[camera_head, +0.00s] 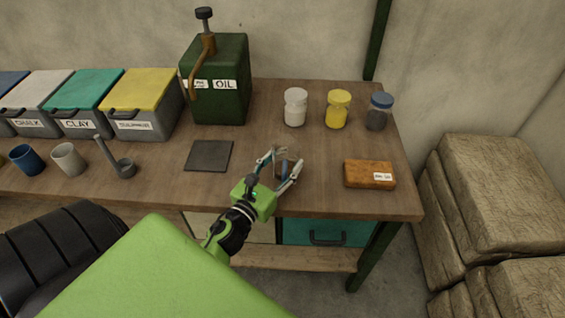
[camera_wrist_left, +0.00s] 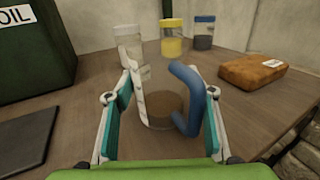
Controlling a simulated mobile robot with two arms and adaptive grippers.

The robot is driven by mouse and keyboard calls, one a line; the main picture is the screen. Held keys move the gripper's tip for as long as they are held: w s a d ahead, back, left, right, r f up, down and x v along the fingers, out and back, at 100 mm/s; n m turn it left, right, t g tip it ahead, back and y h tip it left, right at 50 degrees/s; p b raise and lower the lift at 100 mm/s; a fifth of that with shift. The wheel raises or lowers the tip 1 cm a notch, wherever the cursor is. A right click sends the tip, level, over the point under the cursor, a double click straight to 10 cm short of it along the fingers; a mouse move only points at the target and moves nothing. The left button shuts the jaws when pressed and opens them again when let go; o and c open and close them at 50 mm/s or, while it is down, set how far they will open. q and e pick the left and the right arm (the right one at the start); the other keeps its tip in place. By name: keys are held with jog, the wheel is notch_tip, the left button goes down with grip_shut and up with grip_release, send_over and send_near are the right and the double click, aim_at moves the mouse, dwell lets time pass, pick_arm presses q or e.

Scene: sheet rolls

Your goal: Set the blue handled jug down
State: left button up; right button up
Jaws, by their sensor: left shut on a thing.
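The jug is clear with a blue handle; its blue handle (camera_wrist_left: 187,98) shows on the right side of it in the left wrist view. In the head view the jug (camera_head: 285,160) is small and partly hidden between the fingers, over the front middle of the table. My left gripper (camera_head: 283,167) is shut on the jug, with one finger on each side. The jug looks upright. I cannot tell whether its base touches the wooden table (camera_head: 325,202). My right gripper is not in view.
A dark square mat (camera_head: 209,155) lies left of the jug. An orange-brown block (camera_head: 369,175) lies to the right. White (camera_head: 295,108), yellow (camera_head: 337,110) and blue-lidded (camera_head: 379,112) jars stand behind. A green oil can (camera_head: 222,85) stands back left. The table's front edge is close.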

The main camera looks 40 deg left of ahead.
pick_arm(q)
jog(key=o, duration=1.3)
jog(key=shift+o, duration=0.2)
jog(key=shift+r+p, duration=0.2)
jog(key=shift+p, duration=0.1)
jog(key=s+b, duration=0.1)
jog(key=s, duration=0.2)
jog(key=s+b, duration=0.1)
jog(key=s, duration=0.3)
jog(key=s+d+b, duration=0.1)
jog(key=s, duration=0.2)
jog(key=shift+s+f+b, duration=0.25)
jog(key=shift+s+b, duration=0.05)
jog(key=shift+b, duration=0.05)
jog(key=shift+s+r, duration=0.2)
jog(key=shift+s, duration=0.55)
